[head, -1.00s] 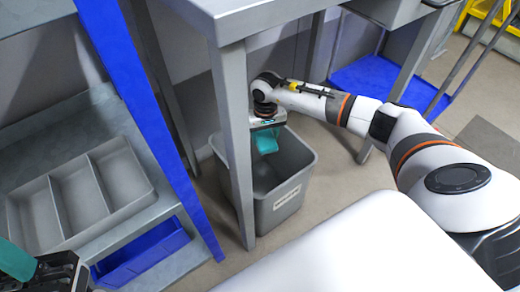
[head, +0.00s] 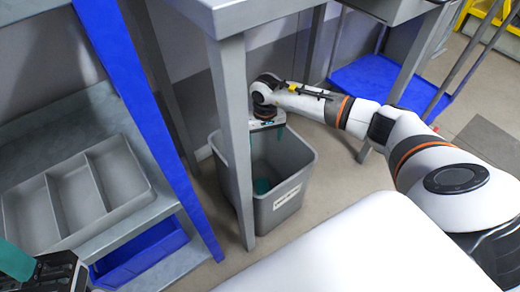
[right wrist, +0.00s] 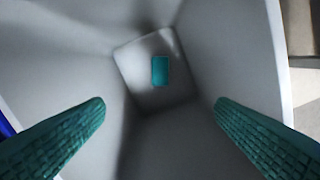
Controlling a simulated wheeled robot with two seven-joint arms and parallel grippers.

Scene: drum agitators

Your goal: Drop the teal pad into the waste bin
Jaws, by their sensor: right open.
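The teal pad (head: 261,186) is down inside the grey waste bin (head: 293,183). In the right wrist view the pad (right wrist: 160,71) lies at the bottom of the bin (right wrist: 215,50), apart from my fingers. My right gripper (head: 267,138) is above the bin's mouth, pointing down. Its two teal fingers are wide apart with nothing between them. Part of my left gripper (head: 40,270) shows at the bottom left corner; its fingertips are cut off, so its opening cannot be judged.
A grey table leg (head: 236,140) stands right in front of the bin, and the tabletop (head: 235,15) is above it. A shelf to the left holds a grey divided tray (head: 128,165), with a blue bin (head: 145,245) below.

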